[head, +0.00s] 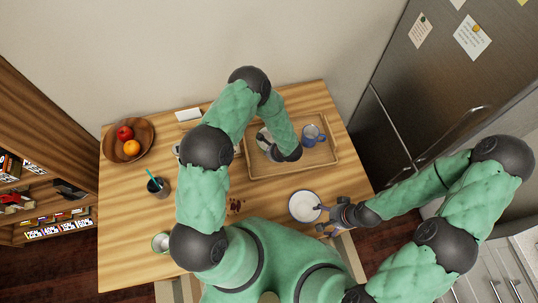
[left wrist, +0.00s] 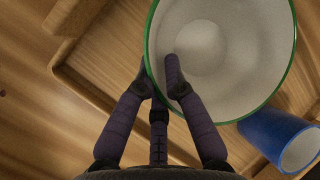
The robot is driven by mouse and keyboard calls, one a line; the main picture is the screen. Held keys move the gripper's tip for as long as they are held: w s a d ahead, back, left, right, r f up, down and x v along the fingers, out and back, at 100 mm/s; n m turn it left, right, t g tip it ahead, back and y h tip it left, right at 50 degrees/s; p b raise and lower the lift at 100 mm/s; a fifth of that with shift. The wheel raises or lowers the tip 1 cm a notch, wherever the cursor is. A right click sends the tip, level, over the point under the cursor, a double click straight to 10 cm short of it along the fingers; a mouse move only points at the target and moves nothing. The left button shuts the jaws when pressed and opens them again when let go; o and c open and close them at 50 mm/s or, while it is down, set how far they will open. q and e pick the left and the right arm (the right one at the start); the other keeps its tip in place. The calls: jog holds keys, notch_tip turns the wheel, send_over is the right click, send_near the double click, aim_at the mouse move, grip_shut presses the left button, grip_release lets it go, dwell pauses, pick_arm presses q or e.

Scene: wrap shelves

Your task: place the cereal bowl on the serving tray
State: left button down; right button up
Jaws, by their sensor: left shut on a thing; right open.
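A pale bowl with a green rim (left wrist: 255,50) fills the top of the left wrist view. My left gripper (left wrist: 158,73) is shut on its near wall, one finger inside and one outside. The bowl is over the wooden serving tray (left wrist: 105,100); I cannot tell whether it touches it. In the head view my left arm hides most of this bowl over the tray (head: 262,174). A second white bowl with a blue rim (head: 303,206) stands on the table in front of the tray. My right gripper (head: 323,217) is open at this bowl's right edge.
A blue mug (head: 311,135) stands on the tray's right part, close to the green-rimmed bowl. A wooden fruit bowl (head: 147,150), a dark cup with a teal straw (head: 158,188) and a can-like item (head: 161,242) are on the left. Dark bits (head: 235,206) lie mid-table.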

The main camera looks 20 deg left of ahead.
pick_arm(q)
jog(key=shift+f, duration=1.2)
jog(key=shift+f, duration=0.1)
jog(key=c, duration=1.3)
grip_release()
jog(key=shift+s, duration=0.1)
